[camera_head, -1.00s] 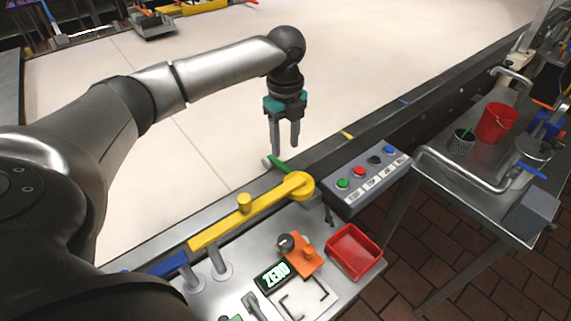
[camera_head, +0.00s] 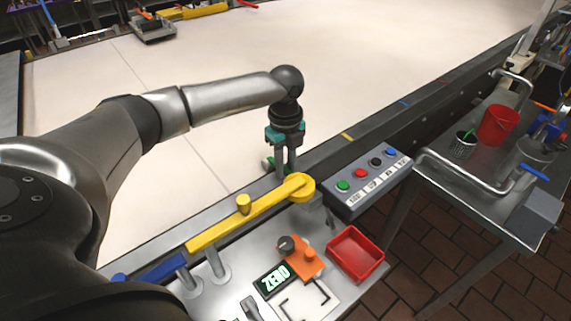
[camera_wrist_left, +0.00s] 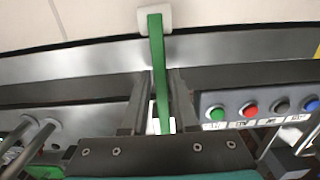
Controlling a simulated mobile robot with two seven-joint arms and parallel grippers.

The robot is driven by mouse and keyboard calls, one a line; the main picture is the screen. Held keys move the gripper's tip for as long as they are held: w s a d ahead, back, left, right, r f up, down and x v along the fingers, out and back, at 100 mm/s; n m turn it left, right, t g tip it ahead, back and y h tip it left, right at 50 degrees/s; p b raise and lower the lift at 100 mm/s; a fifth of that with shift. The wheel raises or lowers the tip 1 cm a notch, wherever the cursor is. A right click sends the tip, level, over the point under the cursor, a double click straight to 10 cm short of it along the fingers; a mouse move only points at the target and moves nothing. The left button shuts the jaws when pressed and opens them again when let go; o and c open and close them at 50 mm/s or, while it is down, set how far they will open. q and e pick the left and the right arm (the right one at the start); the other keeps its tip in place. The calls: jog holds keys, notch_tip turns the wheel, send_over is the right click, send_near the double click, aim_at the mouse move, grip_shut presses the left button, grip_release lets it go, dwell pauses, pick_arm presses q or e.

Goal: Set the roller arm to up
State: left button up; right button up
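A green bar with a white end piece, which looks like the roller arm (camera_wrist_left: 158,60), runs between my left fingers in the left wrist view. In the head view, part of the green bar (camera_head: 269,162) shows beside the fingers at the belt's near edge. My left gripper (camera_head: 286,170) points down there, its fingers on either side of the bar. In the left wrist view, the left gripper (camera_wrist_left: 160,78) has a visible gap between the left finger and the bar. The right finger is very close to the bar; contact is unclear. My right gripper is not in view.
A yellow bar (camera_head: 240,221) lies along the rail just nearer than the gripper. A grey button box (camera_head: 368,181) stands to the right. The pale belt (camera_head: 390,50) beyond is clear.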

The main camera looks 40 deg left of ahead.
pick_arm(q)
grip_shut()
dwell(1.0)
